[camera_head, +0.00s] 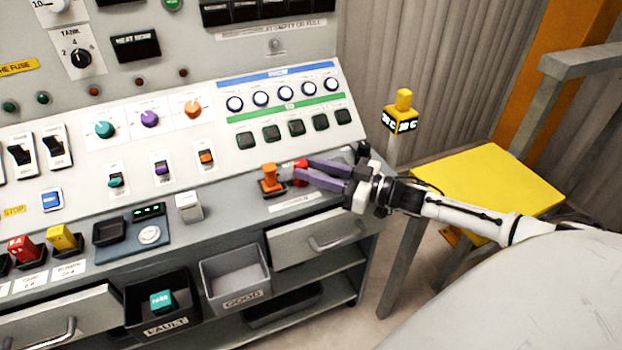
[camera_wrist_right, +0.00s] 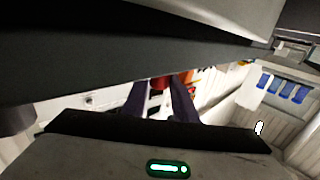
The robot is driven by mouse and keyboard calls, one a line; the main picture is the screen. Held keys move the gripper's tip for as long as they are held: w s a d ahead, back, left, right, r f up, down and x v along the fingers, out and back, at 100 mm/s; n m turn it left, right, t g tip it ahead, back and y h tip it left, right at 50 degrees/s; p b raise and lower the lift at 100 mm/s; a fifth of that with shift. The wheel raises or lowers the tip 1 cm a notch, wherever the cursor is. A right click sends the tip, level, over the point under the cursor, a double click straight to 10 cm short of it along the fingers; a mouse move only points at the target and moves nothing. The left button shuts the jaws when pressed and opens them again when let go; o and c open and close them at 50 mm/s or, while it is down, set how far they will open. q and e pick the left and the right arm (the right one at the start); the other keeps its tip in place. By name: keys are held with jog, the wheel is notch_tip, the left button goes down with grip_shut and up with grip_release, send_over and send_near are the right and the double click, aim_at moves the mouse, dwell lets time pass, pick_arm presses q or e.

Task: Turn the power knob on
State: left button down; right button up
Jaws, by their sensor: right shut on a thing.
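A small red knob (camera_head: 300,170) stands on the console's lower ledge, just right of an orange handle (camera_head: 269,180). I take it for the power knob, but its label is too small to read. My right gripper (camera_head: 304,176) reaches in from the right with its purple fingers shut on the red knob, which they partly hide. In the right wrist view, the two fingers (camera_wrist_right: 158,98) point away from me with a red-orange part (camera_wrist_right: 160,82) between their tips. The turn position of the knob cannot be made out. My left gripper is not in view.
The sloped panel (camera_head: 340,92) with dials and dark buttons rises behind the knob. A drawer (camera_head: 290,240) is below the ledge, with a grey bin (camera_head: 232,262) to its left. A yellow seat (camera_head: 487,178) and a post with a yellow top (camera_head: 403,100) stand at right.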

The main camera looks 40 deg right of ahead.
jog(key=shift+n+g+y, duration=0.3)
jog(key=shift+g+y, duration=0.1)
jog(key=shift+y, duration=0.1)
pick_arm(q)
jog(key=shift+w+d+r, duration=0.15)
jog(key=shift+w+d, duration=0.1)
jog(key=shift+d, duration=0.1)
pick_arm(e)
jog(key=o, duration=1.1)
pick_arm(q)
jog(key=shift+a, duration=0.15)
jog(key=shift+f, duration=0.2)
pick_arm(e)
jog(key=shift+r, duration=0.2)
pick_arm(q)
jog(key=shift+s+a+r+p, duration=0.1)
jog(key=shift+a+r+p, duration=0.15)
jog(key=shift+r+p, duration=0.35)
pick_arm(e)
notch_tip(320, 180, up, 10)
jog(key=shift+f, duration=0.15)
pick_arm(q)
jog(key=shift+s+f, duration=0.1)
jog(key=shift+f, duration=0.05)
